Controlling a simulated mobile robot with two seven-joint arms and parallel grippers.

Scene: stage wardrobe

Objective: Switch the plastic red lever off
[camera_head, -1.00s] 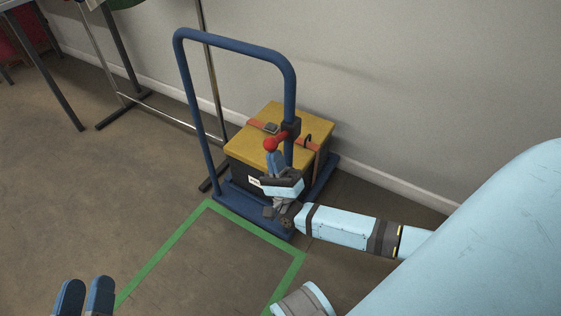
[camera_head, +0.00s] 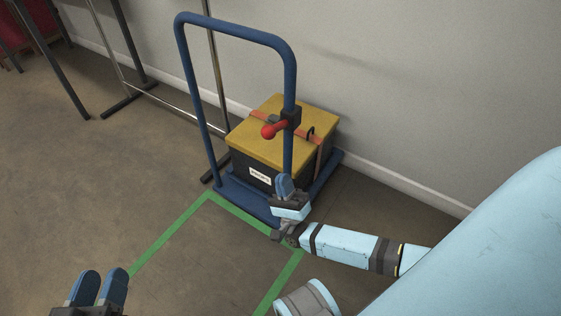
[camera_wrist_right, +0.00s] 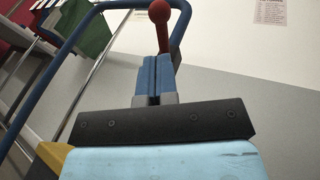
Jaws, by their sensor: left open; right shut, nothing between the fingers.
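The red lever (camera_head: 273,130) with a ball end is mounted by a dark bracket on the right upright of the blue trolley handle (camera_head: 235,34). It sticks out to the left and slightly down in the head view. In the right wrist view the lever's red ball (camera_wrist_right: 159,12) shows beyond the fingertips. My right gripper (camera_head: 284,184) is shut and empty, below the lever and apart from it; its closed blue fingers also show in the wrist view (camera_wrist_right: 154,76). My left gripper (camera_head: 100,285) is open and empty at the bottom left, far from the lever.
A black box with a yellow lid (camera_head: 262,150), strapped in orange, sits on the trolley's blue base (camera_head: 235,200). Green tape (camera_head: 170,232) marks the floor in front. A metal rack (camera_head: 165,100) stands left of the trolley, and the wall is behind it.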

